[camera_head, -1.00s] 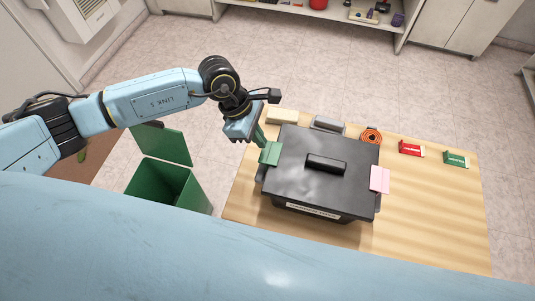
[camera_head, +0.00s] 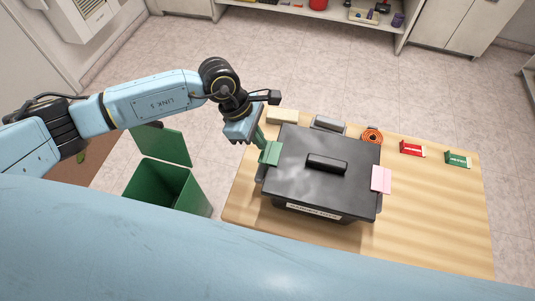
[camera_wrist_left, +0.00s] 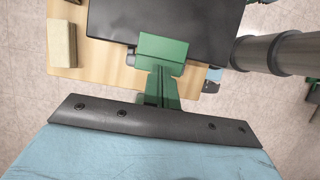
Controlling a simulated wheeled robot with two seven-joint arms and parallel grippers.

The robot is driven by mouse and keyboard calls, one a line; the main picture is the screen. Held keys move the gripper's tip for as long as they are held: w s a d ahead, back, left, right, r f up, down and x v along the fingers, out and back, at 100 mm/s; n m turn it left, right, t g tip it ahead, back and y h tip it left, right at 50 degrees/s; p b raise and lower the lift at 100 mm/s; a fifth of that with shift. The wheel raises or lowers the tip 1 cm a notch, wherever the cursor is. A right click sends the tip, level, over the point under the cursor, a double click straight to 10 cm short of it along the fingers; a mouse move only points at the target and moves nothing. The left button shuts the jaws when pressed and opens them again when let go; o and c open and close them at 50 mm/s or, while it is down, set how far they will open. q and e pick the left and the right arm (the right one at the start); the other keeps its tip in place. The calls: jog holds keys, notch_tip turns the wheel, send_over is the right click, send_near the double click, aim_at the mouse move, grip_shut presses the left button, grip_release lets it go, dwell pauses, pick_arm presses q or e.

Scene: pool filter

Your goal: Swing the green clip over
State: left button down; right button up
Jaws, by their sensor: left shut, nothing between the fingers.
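The green clip (camera_head: 270,153) sits at the left edge of the black lid of a dark box (camera_head: 320,180). It lies over the lid's edge, and in the left wrist view the clip (camera_wrist_left: 163,50) shows as a flat green plate against the lid. My left gripper (camera_head: 262,142) is shut and empty, just behind the clip on its far left side. In the left wrist view, the fingers (camera_wrist_left: 160,80) reach to the plate's near edge. I cannot tell whether they touch it. My right gripper is not in view.
A pink clip (camera_head: 381,180) sits at the lid's right edge. The wooden table (camera_head: 430,220) also holds an orange ring (camera_head: 371,136), a red box (camera_head: 411,148), a green box (camera_head: 456,159) and blocks at the back. A green bin (camera_head: 168,188) stands left of the table.

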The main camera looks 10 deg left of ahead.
pick_arm(q)
jog(key=shift+f+b, duration=0.85)
jog(key=shift+f, duration=0.05)
jog(key=shift+a+f+b, duration=0.1)
jog(key=shift+a+b, duration=0.1)
jog(key=shift+b, duration=0.1)
dwell(0.5)
jog(key=shift+s+a+f+b, duration=0.1)
jog(key=shift+f+b, duration=0.1)
jog(key=shift+b, duration=0.15)
dwell(0.4)
jog(key=shift+f, duration=0.1)
